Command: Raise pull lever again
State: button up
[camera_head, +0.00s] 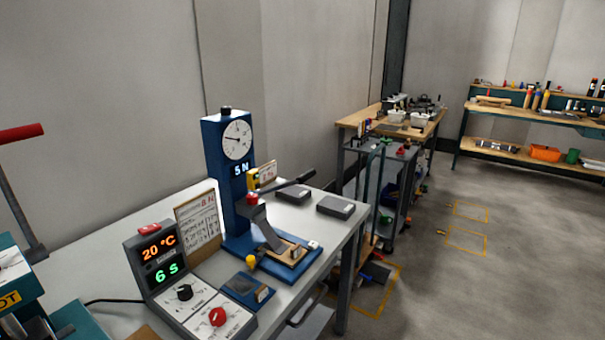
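A blue pull tester (213,165) stands on the light grey table, with a round white dial (237,140) and a "5 N" readout (240,169). A red knob or clamp part (252,198) sits near the lever's inner end. A grey strip (265,230) slants down from there to a wooden-topped block (285,250) on the tester's base. My gripper is not in view.
A control box (160,255) reading "20 °C" and "6 s" stands front left. A red-handled lever (20,133) rises at the left edge. Open floor (480,290) is at right.

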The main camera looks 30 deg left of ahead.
aim_at(304, 178)
jog(key=u, duration=0.35)
jog(key=i, duration=0.65)
jog(key=u, duration=1.1)
jog(key=i, duration=0.45)
jog(key=u, duration=0.45)
